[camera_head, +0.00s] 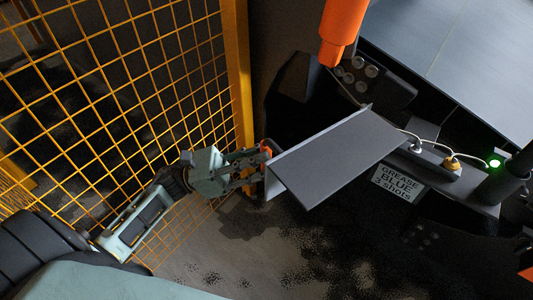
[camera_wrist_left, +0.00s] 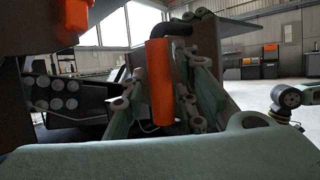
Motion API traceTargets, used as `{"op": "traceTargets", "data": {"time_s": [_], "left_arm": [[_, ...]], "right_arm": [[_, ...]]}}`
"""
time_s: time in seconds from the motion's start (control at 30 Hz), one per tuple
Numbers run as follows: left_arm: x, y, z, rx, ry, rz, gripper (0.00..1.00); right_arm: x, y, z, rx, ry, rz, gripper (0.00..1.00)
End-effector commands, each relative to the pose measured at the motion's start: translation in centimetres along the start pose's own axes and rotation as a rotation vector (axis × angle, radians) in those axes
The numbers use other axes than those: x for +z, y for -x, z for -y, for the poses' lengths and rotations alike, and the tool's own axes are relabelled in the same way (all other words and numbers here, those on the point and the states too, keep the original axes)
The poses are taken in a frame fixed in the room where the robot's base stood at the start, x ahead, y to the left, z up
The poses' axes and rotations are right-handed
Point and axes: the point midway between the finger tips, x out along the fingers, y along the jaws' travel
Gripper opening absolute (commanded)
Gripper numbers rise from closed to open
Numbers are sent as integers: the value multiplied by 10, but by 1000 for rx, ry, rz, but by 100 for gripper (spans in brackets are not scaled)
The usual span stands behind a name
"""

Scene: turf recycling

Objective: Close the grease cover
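The grease cover (camera_head: 340,155) is a flat dark grey plate with a bent lighter edge, tilted and standing out from the dark machine in the head view. My left gripper (camera_head: 264,156) is at its left edge, beside a small orange part there. In the left wrist view an upright orange handle (camera_wrist_left: 160,85) with a black bent top stands between my left fingers (camera_wrist_left: 160,92). The fingers lie close on both sides of it; I cannot tell if they touch it. The far side of the cover is hidden. My right gripper is not in view.
An orange tube (camera_head: 341,30) hangs above the cover. A label (camera_head: 398,184) reads "GREASE BLUE 3 shots". Cables and a green light (camera_head: 494,163) are at the right. A yellow mesh fence (camera_head: 130,90) stands close behind my left arm.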

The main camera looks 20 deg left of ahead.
Motion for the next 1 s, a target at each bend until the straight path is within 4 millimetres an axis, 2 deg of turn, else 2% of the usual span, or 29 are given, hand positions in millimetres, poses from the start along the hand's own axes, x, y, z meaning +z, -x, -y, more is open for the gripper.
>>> {"op": "traceTargets", "data": {"time_s": [0.13, 0.43, 0.73, 1.0], "left_arm": [[0, -12, 0, 1, 1, 1, 27], [0, -14, 0, 1, 2, 1, 26], [0, -13, 0, 2, 2, 0, 0], [-1, -13, 0, 2, 3, 0, 0]], "right_arm": [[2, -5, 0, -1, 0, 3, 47], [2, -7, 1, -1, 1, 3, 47], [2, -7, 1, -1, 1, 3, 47], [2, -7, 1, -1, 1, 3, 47]]}}
